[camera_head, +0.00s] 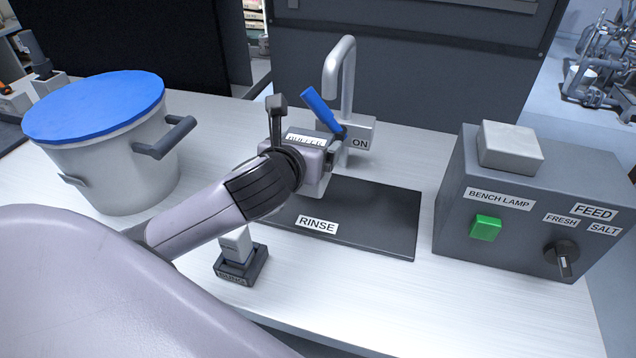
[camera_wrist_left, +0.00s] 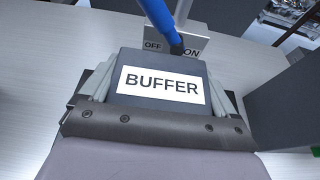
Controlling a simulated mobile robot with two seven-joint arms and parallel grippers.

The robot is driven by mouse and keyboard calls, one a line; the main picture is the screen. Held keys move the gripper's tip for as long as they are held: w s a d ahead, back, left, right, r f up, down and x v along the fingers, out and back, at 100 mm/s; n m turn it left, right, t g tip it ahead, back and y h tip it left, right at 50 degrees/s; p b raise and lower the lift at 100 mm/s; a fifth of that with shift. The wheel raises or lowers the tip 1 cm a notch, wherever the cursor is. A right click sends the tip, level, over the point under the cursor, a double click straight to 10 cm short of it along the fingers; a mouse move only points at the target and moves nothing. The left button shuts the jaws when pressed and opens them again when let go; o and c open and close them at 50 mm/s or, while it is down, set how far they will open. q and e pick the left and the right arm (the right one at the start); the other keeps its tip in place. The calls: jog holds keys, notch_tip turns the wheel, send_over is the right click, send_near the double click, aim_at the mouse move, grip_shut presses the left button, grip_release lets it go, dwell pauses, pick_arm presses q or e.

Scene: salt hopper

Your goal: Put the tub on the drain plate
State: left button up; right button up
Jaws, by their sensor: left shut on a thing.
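A grey tub labelled BUFFER (camera_head: 306,141) is in my left gripper (camera_head: 316,165), near the far edge of the dark drain plate marked RINSE (camera_head: 375,220). In the left wrist view the tub (camera_wrist_left: 160,62) sits between the two fingers of the left gripper (camera_wrist_left: 160,85), its label facing the camera. The gripper is shut on it. The tub's underside is hidden, so I cannot tell whether it touches the plate. My left arm covers the plate's left part. My right gripper is not in view.
A tap (camera_head: 342,75) with a blue lever (camera_head: 322,110) stands just behind the tub, beside an ON label. A grey control box (camera_head: 530,210) is at the right. A large pot with a blue lid (camera_head: 95,105) is at the left. A small holder (camera_head: 240,265) is in front.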

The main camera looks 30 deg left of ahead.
pick_arm(q)
notch_tip(320, 180, down, 3)
jog(key=shift+r, duration=0.15)
notch_tip(320, 180, down, 4)
jog(key=shift+r+b, duration=0.1)
jog(key=shift+b, duration=0.45)
jog(key=shift+f, duration=0.3)
jog(key=o, duration=1)
jog(key=shift+r, duration=0.15)
jog(key=p+v, duration=0.2)
jog(key=v, duration=1)
